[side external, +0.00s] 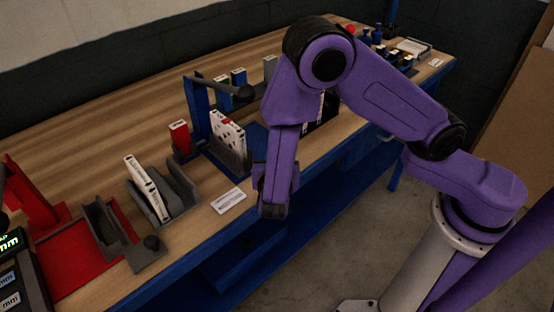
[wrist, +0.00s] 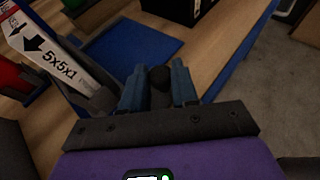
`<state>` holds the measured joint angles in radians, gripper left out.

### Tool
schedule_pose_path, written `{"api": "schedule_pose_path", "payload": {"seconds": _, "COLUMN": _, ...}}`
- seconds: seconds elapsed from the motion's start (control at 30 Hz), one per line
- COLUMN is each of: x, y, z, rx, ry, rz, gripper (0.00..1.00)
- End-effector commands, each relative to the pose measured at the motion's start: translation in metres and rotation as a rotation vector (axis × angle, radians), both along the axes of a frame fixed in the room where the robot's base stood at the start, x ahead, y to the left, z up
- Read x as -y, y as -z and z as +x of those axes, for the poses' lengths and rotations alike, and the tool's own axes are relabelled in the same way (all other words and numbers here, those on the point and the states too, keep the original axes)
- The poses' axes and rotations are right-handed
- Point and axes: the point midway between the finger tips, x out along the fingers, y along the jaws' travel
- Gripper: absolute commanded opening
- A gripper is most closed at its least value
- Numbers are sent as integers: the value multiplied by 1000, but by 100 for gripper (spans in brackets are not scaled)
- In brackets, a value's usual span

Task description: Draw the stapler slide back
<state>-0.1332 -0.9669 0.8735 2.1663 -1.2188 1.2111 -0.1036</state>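In the wrist view, a dark round knob (wrist: 160,75) shows between the two blue fingers of my gripper (wrist: 159,88), which stand apart on either side of it. I cannot tell whether they touch it. It appears to belong to the stapler slide, but the slide itself is mostly hidden. In the side view, my gripper (side external: 272,205) points down at the table's front edge, right of a grey holder (side external: 232,158) with white boxes (side external: 228,130). Its fingertips are not clear there.
A blue mat (wrist: 135,42) lies beyond my fingers, with a black box (wrist: 172,8) behind it. A white printed box (wrist: 55,62) leans close on the left.

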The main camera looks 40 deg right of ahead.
Motion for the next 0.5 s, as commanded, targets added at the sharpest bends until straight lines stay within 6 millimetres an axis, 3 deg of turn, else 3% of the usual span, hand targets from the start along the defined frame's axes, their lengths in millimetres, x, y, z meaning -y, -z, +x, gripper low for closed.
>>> {"api": "schedule_pose_path", "payload": {"seconds": 0.23, "x": 7, "y": 0, "z": 0, "rx": 1, "ry": 1, "rz": -2, "gripper": 0}}
{"api": "schedule_pose_path", "payload": {"seconds": 0.5, "x": 47, "y": -1, "z": 0, "rx": 0, "ry": 3, "rz": -4, "gripper": 0}}
